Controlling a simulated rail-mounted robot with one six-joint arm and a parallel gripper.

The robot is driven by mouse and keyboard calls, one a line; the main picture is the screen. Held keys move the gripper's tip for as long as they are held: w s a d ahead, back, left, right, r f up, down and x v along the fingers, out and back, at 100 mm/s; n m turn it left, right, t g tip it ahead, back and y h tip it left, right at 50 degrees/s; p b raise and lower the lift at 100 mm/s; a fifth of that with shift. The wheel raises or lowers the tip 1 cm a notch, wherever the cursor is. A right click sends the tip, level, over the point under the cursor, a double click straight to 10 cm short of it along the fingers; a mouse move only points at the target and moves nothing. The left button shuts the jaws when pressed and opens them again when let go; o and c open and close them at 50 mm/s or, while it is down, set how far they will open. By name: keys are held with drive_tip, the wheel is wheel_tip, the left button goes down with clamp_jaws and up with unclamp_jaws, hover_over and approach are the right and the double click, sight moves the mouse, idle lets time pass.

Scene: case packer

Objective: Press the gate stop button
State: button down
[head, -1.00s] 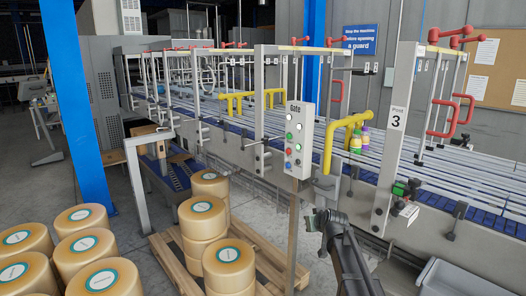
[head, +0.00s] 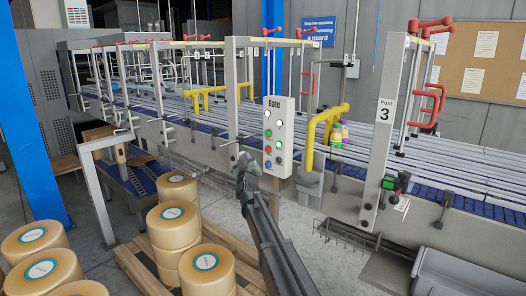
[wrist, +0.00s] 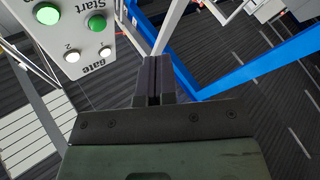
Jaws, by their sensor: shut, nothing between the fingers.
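The grey Gate panel (head: 280,112) stands on a post left of the yellow pipe in the head view. It carries white, green, red and blue buttons; their labels are too small to read there, so I cannot tell which is stop. My gripper (head: 246,163) is shut and empty, just left of the panel's lower part in the picture. In the wrist view the panel (wrist: 75,37) appears upside down at the upper left, with a green Start button (wrist: 97,24), another lit green button (wrist: 47,14) and two white lights. The shut fingers (wrist: 153,64) are right of it, seemingly apart from it.
The conveyor (head: 390,150) runs behind the panel, with a yellow pipe (head: 309,140) and the Post 3 upright (head: 381,150) to the right. Round tan containers (head: 206,272) on a pallet stand at the lower left. A grey bin (head: 470,270) is at the lower right.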

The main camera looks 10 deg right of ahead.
drive_tip(key=w+d, duration=0.5)
drive_tip(key=d, duration=0.1)
drive_tip(key=shift+w+d, duration=0.35)
drive_tip(key=shift+w+d, duration=0.1)
idle(1.9)
drive_tip(key=shift+w+d, duration=0.2)
drive_tip(key=shift+w+d, duration=0.3)
drive_tip(key=shift+d, duration=0.1)
idle(0.8)
drive_tip(key=shift+s+a, duration=0.6)
drive_tip(key=shift+a, duration=0.05)
drive_tip(key=shift+s+a, duration=0.1)
drive_tip(key=s+a, duration=0.1)
drive_tip(key=a, duration=0.1)
drive_tip(key=s+a, duration=0.1)
drive_tip(key=s, duration=0.1)
drive_tip(key=shift+a, duration=0.35)
